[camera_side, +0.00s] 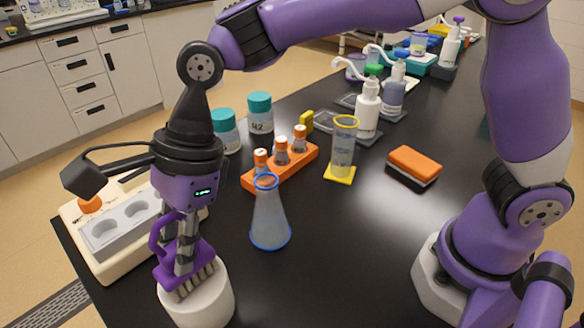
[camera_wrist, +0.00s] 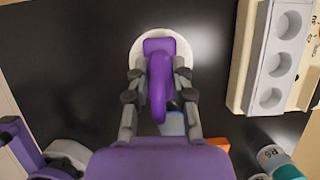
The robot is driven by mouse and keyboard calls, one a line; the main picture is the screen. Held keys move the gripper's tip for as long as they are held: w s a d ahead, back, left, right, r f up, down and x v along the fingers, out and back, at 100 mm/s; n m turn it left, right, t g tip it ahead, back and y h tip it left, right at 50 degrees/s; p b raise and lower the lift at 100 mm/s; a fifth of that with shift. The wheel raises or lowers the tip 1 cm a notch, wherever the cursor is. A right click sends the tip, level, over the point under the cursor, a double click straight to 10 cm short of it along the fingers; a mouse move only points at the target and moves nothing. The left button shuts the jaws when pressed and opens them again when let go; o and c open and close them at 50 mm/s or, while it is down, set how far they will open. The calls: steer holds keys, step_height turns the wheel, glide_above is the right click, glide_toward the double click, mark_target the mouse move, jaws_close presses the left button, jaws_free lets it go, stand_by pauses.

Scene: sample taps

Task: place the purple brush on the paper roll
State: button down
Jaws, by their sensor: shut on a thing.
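The purple brush (camera_side: 172,272) is in my gripper (camera_side: 187,262), which is shut on it. In the side view its bristles point down and meet or hover just over the top of the white paper roll (camera_side: 205,302); I cannot tell if they touch. The roll stands upright near the table's front left. In the wrist view the brush (camera_wrist: 160,72) lies between the fingers of my gripper (camera_wrist: 160,78), with the white roll (camera_wrist: 137,55) showing around and beneath it. The brush hides most of the roll's top.
A conical flask (camera_side: 270,220) stands right of the roll. A cream block with wells (camera_side: 115,262) lies to the left. An orange rack (camera_side: 290,168) with bottles, a yellow-based cylinder (camera_side: 342,150) and an orange sponge (camera_side: 413,165) are farther back. The table between the flask and my base is clear.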

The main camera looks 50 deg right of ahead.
mark_target(204, 243)
steer(key=shift+f, duration=0.2)
steer(key=c, duration=0.7)
jaws_free()
steer(key=shift+c, duration=0.2)
steer(key=v, duration=0.7)
steer(key=shift+d+r, duration=0.25)
steer(key=shift+r, duration=0.1)
steer(key=s+d+f+n+t+h, duration=0.1)
steer(key=s+d+n+t+h, duration=0.1)
steer(key=d+n, duration=0.7)
steer(key=s+d+f+n+t+h, duration=0.1)
steer(key=s+d+n+t+h, duration=0.1)
steer(key=s+d+n, duration=0.3)
steer(key=d+n+t, duration=0.1)
steer(key=d+n, duration=0.3)
steer(key=d, duration=0.7)
steer(key=shift+t, duration=0.3)
steer(key=shift+s+a, duration=0.1)
